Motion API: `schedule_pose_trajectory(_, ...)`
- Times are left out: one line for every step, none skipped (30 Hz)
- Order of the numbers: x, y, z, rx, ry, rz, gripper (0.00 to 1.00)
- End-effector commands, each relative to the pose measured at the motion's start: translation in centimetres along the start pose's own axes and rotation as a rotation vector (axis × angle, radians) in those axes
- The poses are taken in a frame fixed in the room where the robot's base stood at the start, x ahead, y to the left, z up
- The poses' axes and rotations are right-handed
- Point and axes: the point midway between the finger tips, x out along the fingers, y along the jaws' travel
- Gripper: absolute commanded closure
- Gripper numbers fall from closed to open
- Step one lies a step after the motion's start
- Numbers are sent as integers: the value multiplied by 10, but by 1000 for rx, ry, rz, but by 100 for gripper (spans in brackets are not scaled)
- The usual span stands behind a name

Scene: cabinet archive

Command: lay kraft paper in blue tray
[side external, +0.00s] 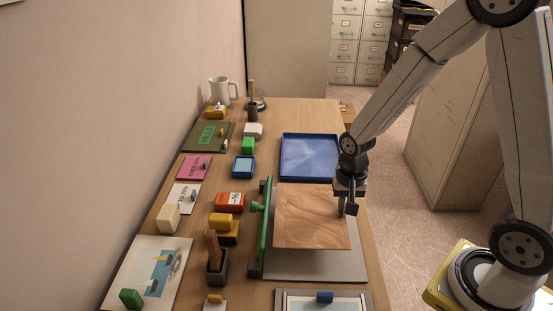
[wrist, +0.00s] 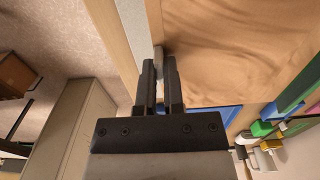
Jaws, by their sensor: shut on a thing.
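The kraft paper (side external: 311,218) is a brown sheet with a wavy grain, over a grey board with a green bar along its left side. My gripper (side external: 345,208) is shut at the sheet's right edge, on a small grey grip piece. In the wrist view the sheet (wrist: 235,50) extends from my gripper (wrist: 161,70), and the grey grip piece (wrist: 185,70) shows by the fingertips. The sheet looks level; its exact height over the board is unclear. The blue tray (side external: 310,136) lies flat behind the sheet and looks empty; part of it shows in the wrist view (wrist: 227,116).
The grey board (side external: 315,265) and green bar (side external: 265,225) lie beneath and beside the sheet. Stamps, cards and a pencil holder (side external: 217,262) crowd the table's left side. A framed pad (side external: 325,300) is at the front. A tan cabinet (side external: 455,140) stands right of the table.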

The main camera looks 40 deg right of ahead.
Motion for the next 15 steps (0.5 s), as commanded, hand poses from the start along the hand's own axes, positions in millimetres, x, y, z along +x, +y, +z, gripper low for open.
schedule_pose_trajectory(-1, 0, 0, 0, 1, -1, 100)
schedule_pose_trajectory(-2, 0, 0, 0, 1, -1, 100)
schedule_pose_trajectory(-4, 0, 0, 0, 2, -2, 100)
schedule_pose_trajectory(-5, 0, -1, 0, 2, -2, 100)
schedule_pose_trajectory(-7, -1, -1, 0, 3, -3, 100)
schedule_pose_trajectory(-9, -1, -1, 0, 3, -2, 100)
schedule_pose_trajectory(-12, -1, -1, 0, 2, -2, 100)
schedule_pose_trajectory(-14, -1, -1, 0, 3, -2, 100)
schedule_pose_trajectory(-19, -1, -1, 0, 4, -4, 100)
schedule_pose_trajectory(-22, -1, -1, 0, 4, -3, 100)
schedule_pose_trajectory(-25, 0, -1, 0, 4, -3, 100)
schedule_pose_trajectory(-28, -1, -1, 0, 4, -3, 100)
schedule_pose_trajectory(-31, -1, -1, 0, 3, -3, 100)
schedule_pose_trajectory(-33, -1, -1, 0, 3, -2, 100)
schedule_pose_trajectory(-37, -1, -1, 0, 4, -3, 100)
